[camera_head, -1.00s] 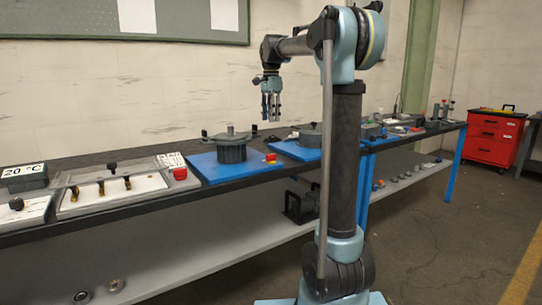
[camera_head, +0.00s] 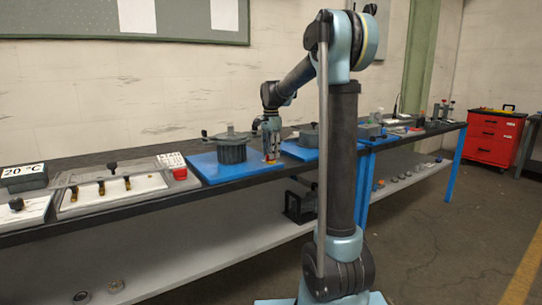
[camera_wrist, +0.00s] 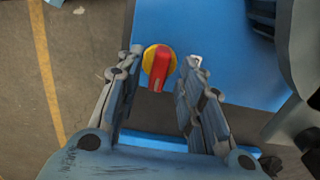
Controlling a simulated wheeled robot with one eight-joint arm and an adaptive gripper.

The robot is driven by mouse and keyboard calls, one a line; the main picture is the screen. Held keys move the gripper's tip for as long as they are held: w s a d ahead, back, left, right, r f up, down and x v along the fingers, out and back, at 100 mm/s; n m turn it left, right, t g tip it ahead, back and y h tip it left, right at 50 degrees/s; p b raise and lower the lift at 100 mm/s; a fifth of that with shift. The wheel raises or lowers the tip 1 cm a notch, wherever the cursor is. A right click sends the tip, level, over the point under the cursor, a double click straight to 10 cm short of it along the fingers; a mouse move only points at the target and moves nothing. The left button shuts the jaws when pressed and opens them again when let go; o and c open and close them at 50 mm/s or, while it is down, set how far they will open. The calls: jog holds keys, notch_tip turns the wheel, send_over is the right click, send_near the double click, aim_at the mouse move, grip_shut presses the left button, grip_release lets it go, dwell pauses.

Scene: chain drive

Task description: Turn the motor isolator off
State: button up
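The motor isolator (camera_wrist: 159,63) is a red knob on a yellow round plate, mounted on a blue board (camera_wrist: 210,30). In the wrist view it lies between the fingertips of my gripper (camera_wrist: 165,65), which stand apart on either side of it. I cannot see either finger touching the knob. In the head view my gripper (camera_head: 271,152) points down over the front right corner of the blue board (camera_head: 222,172), and its fingers largely hide the isolator.
A grey round housing (camera_head: 232,150) with a handle stands on the board just left of my gripper. A panel with a red button (camera_head: 180,172) is further left. A second blue board with a housing (camera_head: 310,138) is to the right. The bench's front edge is close.

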jog(key=shift+f, duration=0.5)
grip_shut()
